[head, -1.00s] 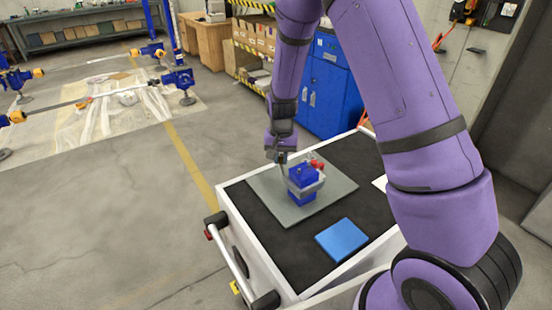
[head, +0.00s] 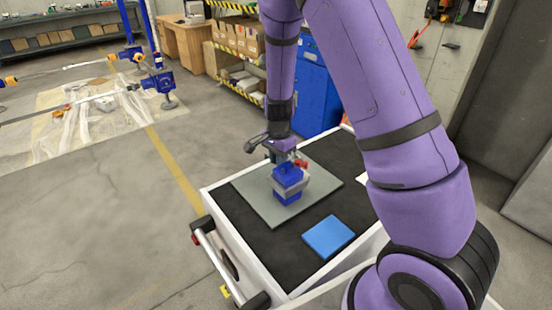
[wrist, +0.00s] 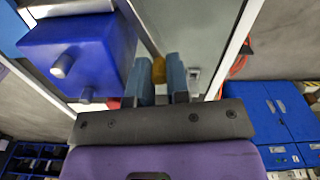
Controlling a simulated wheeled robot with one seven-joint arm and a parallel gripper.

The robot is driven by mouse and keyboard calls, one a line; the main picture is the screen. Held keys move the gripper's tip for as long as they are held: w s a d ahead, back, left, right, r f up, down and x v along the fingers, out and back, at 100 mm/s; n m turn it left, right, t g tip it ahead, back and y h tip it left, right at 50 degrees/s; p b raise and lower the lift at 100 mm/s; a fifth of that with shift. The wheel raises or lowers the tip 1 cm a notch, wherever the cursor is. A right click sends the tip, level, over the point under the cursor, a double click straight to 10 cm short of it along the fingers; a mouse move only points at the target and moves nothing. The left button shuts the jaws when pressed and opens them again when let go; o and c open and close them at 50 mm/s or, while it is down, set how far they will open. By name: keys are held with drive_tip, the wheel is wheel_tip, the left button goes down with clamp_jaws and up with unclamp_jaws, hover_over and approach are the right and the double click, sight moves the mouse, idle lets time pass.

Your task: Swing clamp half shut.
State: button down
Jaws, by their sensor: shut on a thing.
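The clamp shows in the head view as a blue block (head: 288,196) with a grey band (head: 292,185) and a red part (head: 302,163) at its top right. It stands on a grey plate (head: 262,205). My gripper (head: 284,160) is right at the top of the block, pointing down. In the wrist view a large blue block with grey studs (wrist: 85,50) fills the upper left. My gripper's two blue-padded fingers (wrist: 161,80) are close together, shut on a small orange-yellow piece (wrist: 158,69). How that piece joins the clamp is hidden.
The plate lies on a black-topped white cart (head: 248,222) with a bar handle (head: 230,262) at its front left. A flat blue pad (head: 329,237) lies nearer me. A blue cabinet (head: 320,95) and shelves (head: 240,62) stand behind. Open floor lies left.

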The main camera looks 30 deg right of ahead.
drive_tip(key=shift+d, duration=0.1)
idle(0.5)
drive_tip(key=c, duration=1.1)
unclamp_jaws()
drive_tip(key=shift+s, duration=0.1)
